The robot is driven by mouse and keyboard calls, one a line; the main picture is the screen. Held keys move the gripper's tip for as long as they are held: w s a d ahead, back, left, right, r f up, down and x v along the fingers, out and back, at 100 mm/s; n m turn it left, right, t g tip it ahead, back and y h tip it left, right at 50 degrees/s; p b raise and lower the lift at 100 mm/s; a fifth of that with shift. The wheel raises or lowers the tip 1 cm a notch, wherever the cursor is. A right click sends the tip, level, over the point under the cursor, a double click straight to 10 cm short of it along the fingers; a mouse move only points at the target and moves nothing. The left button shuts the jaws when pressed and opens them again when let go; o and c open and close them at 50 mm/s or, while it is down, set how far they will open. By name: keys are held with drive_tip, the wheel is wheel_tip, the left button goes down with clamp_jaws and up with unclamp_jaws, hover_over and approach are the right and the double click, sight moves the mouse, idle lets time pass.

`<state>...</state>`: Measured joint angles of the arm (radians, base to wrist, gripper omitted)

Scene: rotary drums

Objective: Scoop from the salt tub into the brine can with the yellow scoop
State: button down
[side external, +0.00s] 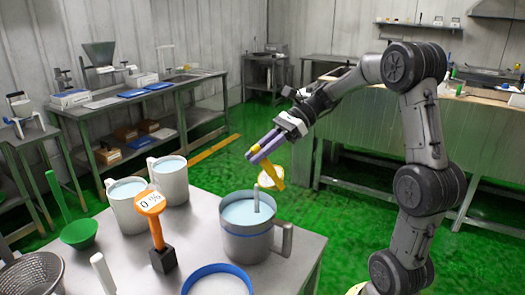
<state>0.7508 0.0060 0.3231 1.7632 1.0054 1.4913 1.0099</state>
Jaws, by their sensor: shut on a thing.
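My gripper (262,153) is shut on the yellow scoop (277,178), in the air behind the grey can and apart from it. The scoop's bowl, with something pale in it, hangs below the fingers; whether that is salt or the bowl's inside I cannot tell. A large grey can (248,243) with a side handle stands on the table, holding pale blue liquid and an upright grey rod; it looks like the brine can. A blue-rimmed tub (219,268) with pale contents, probably the salt tub, is cut off at the bottom edge.
Two white jugs (127,210) with pale blue contents stand at the table's back left. An orange meter (157,232) on a black block rises between jugs and tub. A green scoop (78,233), a white handle (103,272) and a mesh strainer (34,274) are at left.

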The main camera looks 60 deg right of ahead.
drive_tip(key=shift+w+a+f+g+h, duration=2.4)
drive_tip(key=shift+a+f+h, duration=1.6)
drive_tip(key=shift+f+h, duration=0.4)
drive_tip(key=s+d+r+t+y, duration=0.2)
drive_tip(key=d+r+y, duration=0.1)
drive_tip(key=d+y, duration=0.1)
drive_tip(key=s+d+r+t+y, duration=0.2)
drive_tip(key=s+d+r+y, duration=0.1)
drive_tip(key=d+y, duration=0.1)
drive_tip(key=s+d+r+t+y, duration=0.2)
drive_tip(key=d+r+t+y, duration=0.1)
drive_tip(key=d+y, duration=0.1)
drive_tip(key=shift+s+d+r+y, duration=0.1)
drive_tip(key=shift+s+d+y, duration=0.1)
drive_tip(key=shift+d+y, duration=0.2)
drive_tip(key=shift+s+d+t+y, duration=0.4)
drive_tip(key=shift+d+y, duration=0.2)
